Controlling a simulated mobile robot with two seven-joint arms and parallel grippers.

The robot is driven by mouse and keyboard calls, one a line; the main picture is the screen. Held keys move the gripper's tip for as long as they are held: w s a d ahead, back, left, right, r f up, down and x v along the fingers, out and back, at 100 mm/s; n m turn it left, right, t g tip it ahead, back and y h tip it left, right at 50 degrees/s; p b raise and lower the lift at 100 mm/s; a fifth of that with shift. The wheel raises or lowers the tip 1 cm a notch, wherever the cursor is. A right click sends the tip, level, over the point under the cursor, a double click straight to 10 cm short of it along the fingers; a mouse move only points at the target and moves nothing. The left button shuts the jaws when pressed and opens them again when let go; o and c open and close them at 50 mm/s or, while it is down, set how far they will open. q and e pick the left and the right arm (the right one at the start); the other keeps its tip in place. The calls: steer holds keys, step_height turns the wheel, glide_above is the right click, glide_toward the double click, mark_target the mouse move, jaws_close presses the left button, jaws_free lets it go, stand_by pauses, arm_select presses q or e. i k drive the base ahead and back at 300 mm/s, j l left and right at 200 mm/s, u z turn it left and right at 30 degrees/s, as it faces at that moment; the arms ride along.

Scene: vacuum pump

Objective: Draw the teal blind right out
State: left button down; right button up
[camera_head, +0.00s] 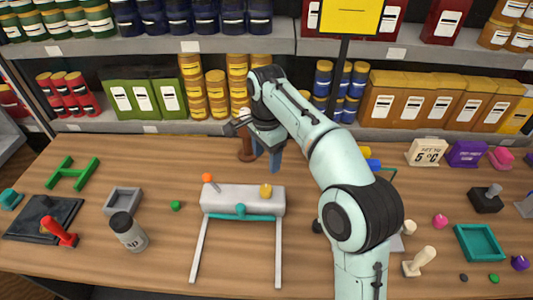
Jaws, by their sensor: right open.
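The teal blind appears to be the teal piece (240,211) at the front of a pale grey block (222,197) in the middle of the table. It sits against the block's front edge. An orange-tipped lever (208,178) and a yellow knob (265,190) stand on the block. My right gripper (268,160) is open and empty, pointing down above and behind the block, apart from the blind. My left gripper is out of view.
Two white rails (198,250) run forward from the block. A grey jar (128,232), grey tray (123,201) and small green piece (176,205) lie to the left. A teal tray (479,243) and cream piece (418,262) are right. Shelves stand behind.

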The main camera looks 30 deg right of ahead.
mark_target(241, 209)
steer(key=k, duration=1.5)
